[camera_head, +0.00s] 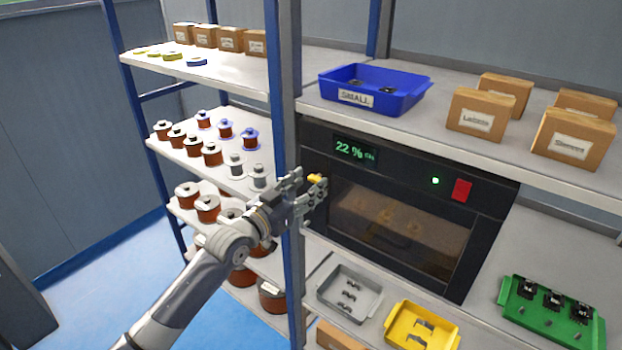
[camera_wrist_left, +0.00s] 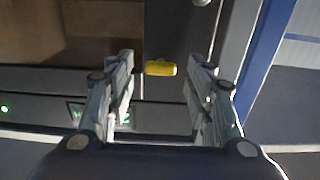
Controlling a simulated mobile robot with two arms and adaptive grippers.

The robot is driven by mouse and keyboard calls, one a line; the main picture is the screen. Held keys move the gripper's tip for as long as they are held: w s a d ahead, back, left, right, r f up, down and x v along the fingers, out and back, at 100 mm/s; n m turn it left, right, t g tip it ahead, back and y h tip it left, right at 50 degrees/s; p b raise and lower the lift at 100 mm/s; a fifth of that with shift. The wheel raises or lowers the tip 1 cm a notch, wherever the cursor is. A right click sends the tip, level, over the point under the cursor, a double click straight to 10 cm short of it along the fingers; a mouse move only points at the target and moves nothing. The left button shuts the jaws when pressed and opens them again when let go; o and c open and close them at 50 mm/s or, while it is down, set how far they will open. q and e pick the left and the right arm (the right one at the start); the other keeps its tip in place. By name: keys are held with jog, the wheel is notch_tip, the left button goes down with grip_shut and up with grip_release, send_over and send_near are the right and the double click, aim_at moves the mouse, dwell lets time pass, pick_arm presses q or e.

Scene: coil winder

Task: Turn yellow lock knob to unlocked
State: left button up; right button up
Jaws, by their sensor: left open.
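The yellow lock knob (camera_head: 315,178) is on the left side of the black cabinet's front, below its green display. In the left wrist view the knob (camera_wrist_left: 160,68) lies lengthwise across the picture, between the fingertips. My left gripper (camera_head: 308,188) is at the knob, its two fingers on either side of it. In the left wrist view the gripper (camera_wrist_left: 160,72) is open, with a gap between each finger and the knob. My right gripper is not in view.
The black cabinet (camera_head: 480,238) has a dark window, a green light and a red button (camera_head: 461,190). A blue shelf post (camera_head: 287,90) stands close beside my left gripper. Trays, including a yellow tray (camera_head: 452,338), sit below. Shelves of spools are at left.

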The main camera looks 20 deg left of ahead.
pick_arm(q)
jog(key=shift+x, duration=0.95)
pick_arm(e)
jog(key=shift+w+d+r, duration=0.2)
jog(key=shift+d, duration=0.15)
pick_arm(q)
jog(key=c, duration=1.1)
jog(key=shift+o, duration=0.2)
